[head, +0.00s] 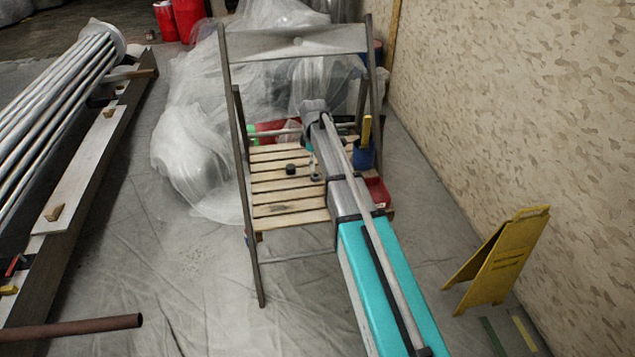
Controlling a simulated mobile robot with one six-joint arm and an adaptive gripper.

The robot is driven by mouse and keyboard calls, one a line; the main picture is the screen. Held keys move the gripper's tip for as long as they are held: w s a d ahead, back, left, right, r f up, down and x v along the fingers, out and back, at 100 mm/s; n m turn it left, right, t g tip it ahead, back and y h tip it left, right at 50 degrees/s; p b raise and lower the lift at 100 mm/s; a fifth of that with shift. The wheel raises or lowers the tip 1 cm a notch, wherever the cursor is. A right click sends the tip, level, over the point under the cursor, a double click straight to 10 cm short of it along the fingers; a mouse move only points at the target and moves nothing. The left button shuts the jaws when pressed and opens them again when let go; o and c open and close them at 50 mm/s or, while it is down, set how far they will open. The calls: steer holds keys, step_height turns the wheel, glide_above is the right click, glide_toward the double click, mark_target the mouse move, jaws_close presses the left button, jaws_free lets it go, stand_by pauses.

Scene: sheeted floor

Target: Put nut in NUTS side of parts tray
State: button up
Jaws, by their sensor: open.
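A small black piece (290,170) sits on the slatted wooden seat of a folding chair; it may be the nut, but it is too small to be sure. A red tray-like thing (377,193) lies at the seat's right edge, partly hidden behind my arm. Its compartments and any NUTS label cannot be read. My gripper (313,168) hangs over the seat, right of the black piece and apart from it. It is small and partly hidden by my arm; it is open, with nothing seen in it.
A blue cup (364,155) with a yellow-handled tool stands at the seat's right. A small grey item (280,208) lies on the front slats. Red and green things (268,131) are at the back. The chair frame (241,180) surrounds the seat. A yellow floor sign (500,260) stands right.

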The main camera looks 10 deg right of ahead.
mark_target(316, 174)
steer(key=shift+f+b, duration=0.3)
steer(key=shift+f, duration=0.25)
steer(key=shift+d+f+b, duration=0.2)
steer(key=shift+f+b, duration=2.4)
jaws_close()
steer(key=shift+r, duration=0.2)
